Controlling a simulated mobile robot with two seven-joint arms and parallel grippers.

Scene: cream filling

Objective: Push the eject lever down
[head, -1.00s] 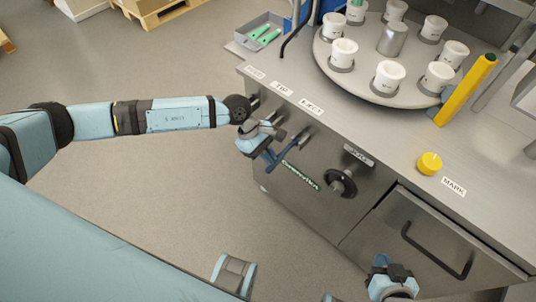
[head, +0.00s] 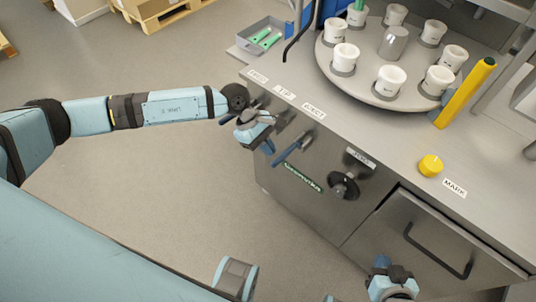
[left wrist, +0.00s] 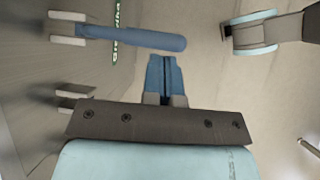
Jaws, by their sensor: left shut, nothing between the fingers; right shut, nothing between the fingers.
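The eject lever (head: 289,151) is a blue bar on the cabinet's front panel, below the EJECT label (head: 314,110). In the head view it slopes down to the left. In the left wrist view the lever (left wrist: 135,37) lies across the top left, just beyond my fingertips. My left gripper (head: 267,146) is shut and empty, just left of the lever, with a small gap seen between them. Its blue fingers (left wrist: 165,75) are together in the left wrist view. My right gripper (head: 381,262) is shut and empty in front of the cabinet's lower door.
A turntable (head: 330,72) with several white cups stands on the counter. A black knob (head: 343,186) sits on the front panel, right of the lever. A yellow button (head: 430,165) and a grey tray (head: 255,47) are on top. Open floor lies left of the cabinet.

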